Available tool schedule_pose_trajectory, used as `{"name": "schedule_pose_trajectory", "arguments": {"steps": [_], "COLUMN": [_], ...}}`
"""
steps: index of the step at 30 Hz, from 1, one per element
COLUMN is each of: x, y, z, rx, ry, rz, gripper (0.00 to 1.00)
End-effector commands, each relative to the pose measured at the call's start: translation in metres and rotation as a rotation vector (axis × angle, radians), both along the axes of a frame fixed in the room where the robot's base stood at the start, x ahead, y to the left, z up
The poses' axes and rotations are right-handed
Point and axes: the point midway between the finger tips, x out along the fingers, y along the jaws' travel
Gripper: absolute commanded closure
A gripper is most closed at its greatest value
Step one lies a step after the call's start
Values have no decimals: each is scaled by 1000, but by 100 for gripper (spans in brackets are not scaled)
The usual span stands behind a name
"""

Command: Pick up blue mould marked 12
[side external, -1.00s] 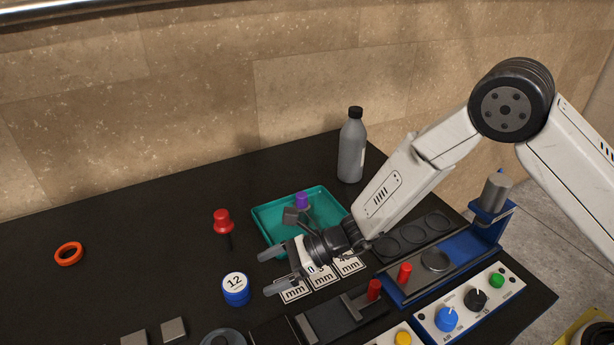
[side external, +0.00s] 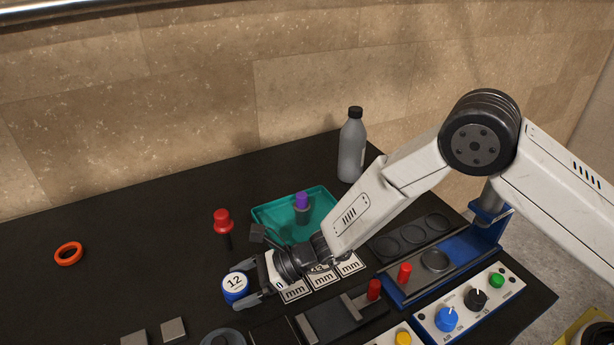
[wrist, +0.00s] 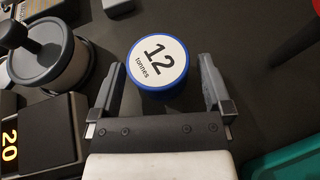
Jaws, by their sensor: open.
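The blue mould marked 12 (side external: 235,287) is a short blue cylinder with a white top reading "12 tonnes". It stands upright on the dark table, left of centre in the side view. In the wrist view the mould (wrist: 158,62) sits just beyond and between the fingertips. My gripper (side external: 246,284) is open, its fingers reaching around the near side of the mould. In the wrist view my gripper (wrist: 162,75) has one finger at each side, with a small gap visible at each. Part of the mould's side is hidden by a finger in the side view.
A red-knobbed tool (side external: 223,220) and a teal tray (side external: 270,212) with a purple-topped item (side external: 302,202) lie behind. A grey lidded pot (wrist: 45,52) stands left in the wrist view. An orange ring (side external: 69,254) lies far left, with clear table between.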

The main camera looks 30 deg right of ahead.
Motion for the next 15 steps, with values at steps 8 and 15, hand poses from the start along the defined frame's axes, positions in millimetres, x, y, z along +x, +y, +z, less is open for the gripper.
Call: {"name": "schedule_pose_trajectory", "arguments": {"steps": [8, 15], "x": [3, 3], "y": [13, 13], "z": [-6, -6], "rx": [0, 0], "ry": [0, 0], "rz": [1, 0], "gripper": [0, 0]}}
